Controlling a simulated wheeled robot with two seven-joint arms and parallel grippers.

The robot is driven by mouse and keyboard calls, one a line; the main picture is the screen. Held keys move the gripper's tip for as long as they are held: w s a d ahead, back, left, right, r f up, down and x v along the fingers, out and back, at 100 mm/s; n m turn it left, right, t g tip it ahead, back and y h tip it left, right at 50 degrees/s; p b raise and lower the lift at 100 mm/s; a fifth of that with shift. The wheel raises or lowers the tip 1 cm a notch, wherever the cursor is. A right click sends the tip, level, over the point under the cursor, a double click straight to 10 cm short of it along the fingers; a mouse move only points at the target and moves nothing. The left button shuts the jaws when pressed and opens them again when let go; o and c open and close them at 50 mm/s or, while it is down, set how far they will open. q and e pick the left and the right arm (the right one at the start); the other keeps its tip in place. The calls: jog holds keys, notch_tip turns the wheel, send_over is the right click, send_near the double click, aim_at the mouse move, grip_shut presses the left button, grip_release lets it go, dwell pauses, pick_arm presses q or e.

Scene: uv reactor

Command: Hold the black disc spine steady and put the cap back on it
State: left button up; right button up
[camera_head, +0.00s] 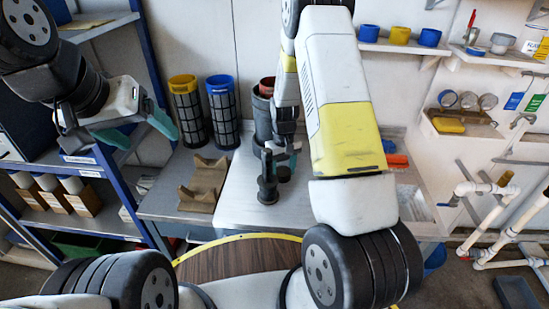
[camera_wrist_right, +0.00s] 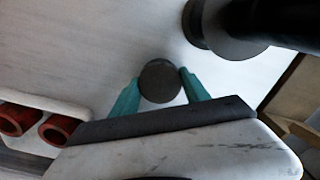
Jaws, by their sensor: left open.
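The black disc spine (camera_head: 267,187) stands upright on the table, a dark post on a wider round base. Its base also shows at the upper right of the right wrist view (camera_wrist_right: 225,38). The cap, a small dark disc (camera_head: 284,174), is just right of the spine; in the right wrist view (camera_wrist_right: 159,82) it lies between my teal fingertips. My right gripper (camera_head: 283,158) points down at the cap; its fingers flank it closely, but whether they grip it is unclear. My left gripper (camera_head: 145,131) is open, empty and in the air, well left of the spine.
A brown cradle (camera_head: 203,184) lies left of the spine. Mesh cylinders with yellow (camera_head: 188,112) and blue (camera_head: 223,112) rims stand behind, beside a grey container (camera_head: 263,117). Red cylinders (camera_wrist_right: 55,129) appear left in the wrist view. The table (camera_head: 235,205) is clear between cradle and spine.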

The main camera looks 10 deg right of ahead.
aim_at(283, 171)
jog(key=c, duration=0.5)
notch_tip(283, 171, up, 10)
dwell(0.4)
